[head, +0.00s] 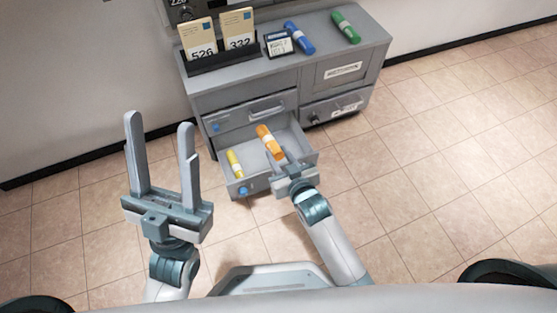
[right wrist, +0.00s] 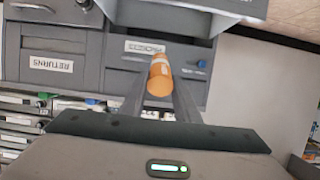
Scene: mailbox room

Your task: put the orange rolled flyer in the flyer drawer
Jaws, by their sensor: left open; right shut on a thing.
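The orange rolled flyer (head: 269,142) is held by my right gripper (head: 284,165), over the open lower-left drawer (head: 299,141) in the head view. In the right wrist view the flyer (right wrist: 160,76) sits between the two fingers of my right gripper (right wrist: 160,98), end toward the camera. A yellow rolled flyer (head: 235,163) lies inside the open drawer at its left side. I cannot tell whether the orange flyer touches the drawer floor. My left gripper (head: 160,155) is open and empty, in front of the cabinet to the left.
The grey cabinet (head: 225,77) carries a rack with number cards (head: 200,40), a small dark box (head: 278,43), a blue roll (head: 299,37) and a green roll (head: 345,27) on top. The other cabinet fronts look shut. The tiled floor (head: 440,150) to the right is clear.

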